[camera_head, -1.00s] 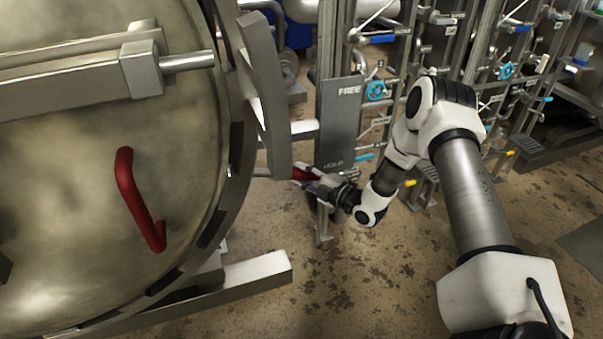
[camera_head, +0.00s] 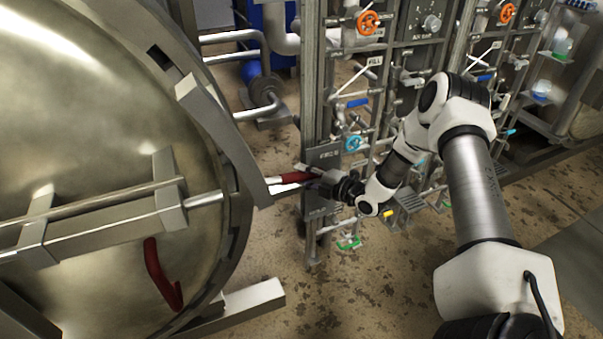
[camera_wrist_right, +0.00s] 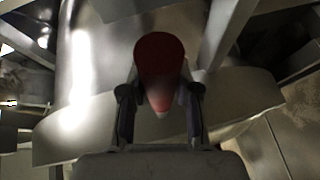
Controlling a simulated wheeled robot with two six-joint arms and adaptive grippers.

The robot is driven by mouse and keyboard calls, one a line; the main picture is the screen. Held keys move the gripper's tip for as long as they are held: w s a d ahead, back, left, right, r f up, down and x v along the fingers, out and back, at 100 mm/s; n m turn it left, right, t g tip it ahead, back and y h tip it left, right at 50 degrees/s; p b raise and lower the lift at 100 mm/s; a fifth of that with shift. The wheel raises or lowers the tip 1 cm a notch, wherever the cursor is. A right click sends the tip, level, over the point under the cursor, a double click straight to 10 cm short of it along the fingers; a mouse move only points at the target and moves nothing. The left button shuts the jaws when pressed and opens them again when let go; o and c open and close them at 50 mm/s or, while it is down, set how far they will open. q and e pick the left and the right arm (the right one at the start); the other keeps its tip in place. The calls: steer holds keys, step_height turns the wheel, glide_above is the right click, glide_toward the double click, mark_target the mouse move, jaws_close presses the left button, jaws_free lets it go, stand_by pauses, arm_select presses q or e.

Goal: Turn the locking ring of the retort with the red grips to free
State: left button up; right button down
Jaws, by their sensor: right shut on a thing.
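The round metal retort door (camera_head: 90,120) fills the left of the head view, with the locking ring (camera_head: 232,235) around its edge. A red grip (camera_head: 295,177) sticks out to the right from the ring's side. My right gripper (camera_head: 312,180) is shut on this grip; the wrist view shows the red grip (camera_wrist_right: 158,65) between the two fingers (camera_wrist_right: 160,105). A grey marker plate (camera_head: 324,154) stands just behind the grip; its upper lettering is hard to read and its lower part is partly hidden by the gripper. My left gripper is not in view.
A red handle (camera_head: 160,275) sits on the door face. Behind the plate stands a pipe rack with orange (camera_head: 369,22) and blue (camera_head: 353,144) valve wheels. A metal beam (camera_head: 250,299) juts out low beside the retort. The floor in front is clear.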

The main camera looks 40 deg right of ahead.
steer(key=shift+w+d+r, duration=0.2)
steer(key=shift+w+r, duration=0.15)
steer(key=shift+r, duration=0.35)
steer(key=c, duration=1.1)
jaws_free()
steer(key=shift+o, duration=1.4)
steer(key=shift+s+r, duration=0.1)
steer(key=shift+r, duration=0.05)
steer(key=shift+s, duration=0.1)
steer(key=shift+s, duration=0.15)
steer(key=shift+s, duration=0.15)
steer(key=f+v, duration=0.1)
steer(key=v, duration=0.6)
steer(key=shift+r, duration=0.2)
